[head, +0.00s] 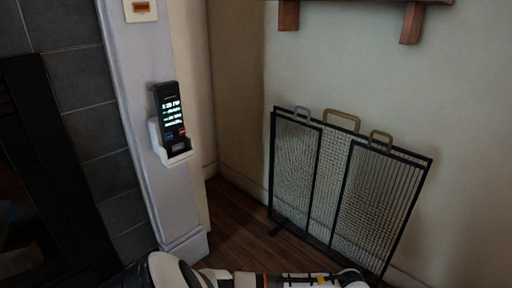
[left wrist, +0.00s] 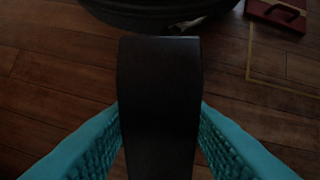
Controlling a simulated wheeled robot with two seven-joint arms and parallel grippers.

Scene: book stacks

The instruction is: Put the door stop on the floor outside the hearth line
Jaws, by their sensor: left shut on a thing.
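My left gripper (left wrist: 160,130) has two teal ribbed fingers and is shut on a dark, smooth, strap-like block, which looks like the door stop (left wrist: 158,90). The block stands lengthwise between the fingers in the left wrist view and hides the floor behind it. I cannot tell its height above the floor. A thin yellow line (left wrist: 285,87) with a corner runs on the wooden floor at the right; it looks like the hearth line. In the head view neither gripper shows. Only part of my arm crosses the bottom edge.
A dark round object (left wrist: 150,18) and a red item with a dark handle (left wrist: 277,14) lie at the top of the left wrist view. Bare wooden floor (left wrist: 50,75) shows at left. A mesh fire screen (head: 335,190) leans by the wall, right of a pillar with a remote (head: 170,112).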

